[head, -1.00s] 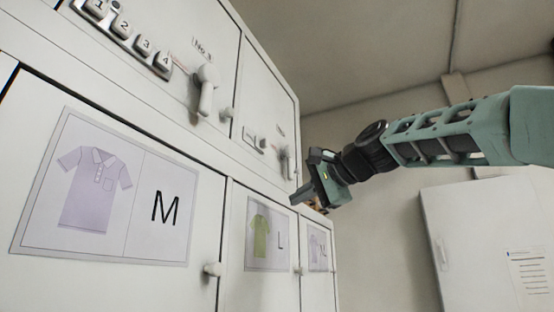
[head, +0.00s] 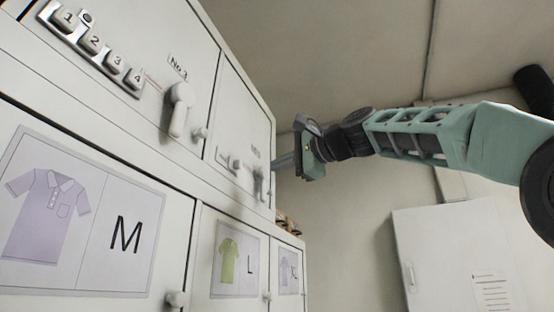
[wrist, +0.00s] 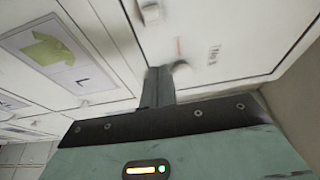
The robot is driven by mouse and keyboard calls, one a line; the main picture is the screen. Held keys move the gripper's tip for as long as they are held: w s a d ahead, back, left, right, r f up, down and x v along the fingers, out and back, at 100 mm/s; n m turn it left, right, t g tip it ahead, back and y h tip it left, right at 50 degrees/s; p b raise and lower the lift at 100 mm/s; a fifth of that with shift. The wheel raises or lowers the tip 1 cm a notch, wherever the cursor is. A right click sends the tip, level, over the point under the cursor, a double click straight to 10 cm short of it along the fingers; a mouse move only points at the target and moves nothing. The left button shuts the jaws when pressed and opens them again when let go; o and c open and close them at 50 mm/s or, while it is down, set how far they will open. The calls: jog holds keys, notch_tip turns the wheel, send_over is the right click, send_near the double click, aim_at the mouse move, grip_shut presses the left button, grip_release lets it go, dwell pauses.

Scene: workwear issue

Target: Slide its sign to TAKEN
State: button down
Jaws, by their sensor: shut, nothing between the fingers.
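My gripper (head: 277,162) is shut and empty, beside the far upper locker door (head: 236,140) in the head view. That door carries a small plate (head: 233,165) and a handle (head: 259,184); no TAKEN lettering can be read. In the wrist view, my fingers (wrist: 158,84) point at the white door, close to a blurred white handle (wrist: 181,69); contact cannot be told. A small label (wrist: 213,56) and a red mark (wrist: 178,47) lie just beyond it. The nearer upper door has a lever handle (head: 179,108).
A numbered keypad (head: 98,46) sits on the nearer upper door. Lower doors bear shirt pictures marked M (head: 126,235) and L (head: 250,264), with small knobs (head: 175,299). A white cabinet (head: 440,260) stands at the right. Open space lies right of the lockers.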

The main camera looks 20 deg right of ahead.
aim_at(237, 165)
jog(key=p+x, duration=0.1)
jog(key=x, duration=0.1)
jog(key=p+x, duration=0.1)
jog(key=x, duration=0.2)
jog(key=p+x, duration=0.1)
jog(key=x, duration=0.1)
jog(key=shift+w+a+r+p, duration=0.1)
jog(key=shift+w+r+p, duration=0.05)
jog(key=shift+r+p, duration=0.15)
jog(key=shift+s+a+f+p, duration=0.15)
jog(key=shift+s+a+p, duration=0.2)
jog(key=shift+s+a, duration=0.35)
jog(key=shift+s+a+f+p, duration=0.15)
jog(key=shift+s+a+p, duration=0.15)
jog(key=shift+s+a, duration=0.4)
jog(key=shift+a, duration=0.1)
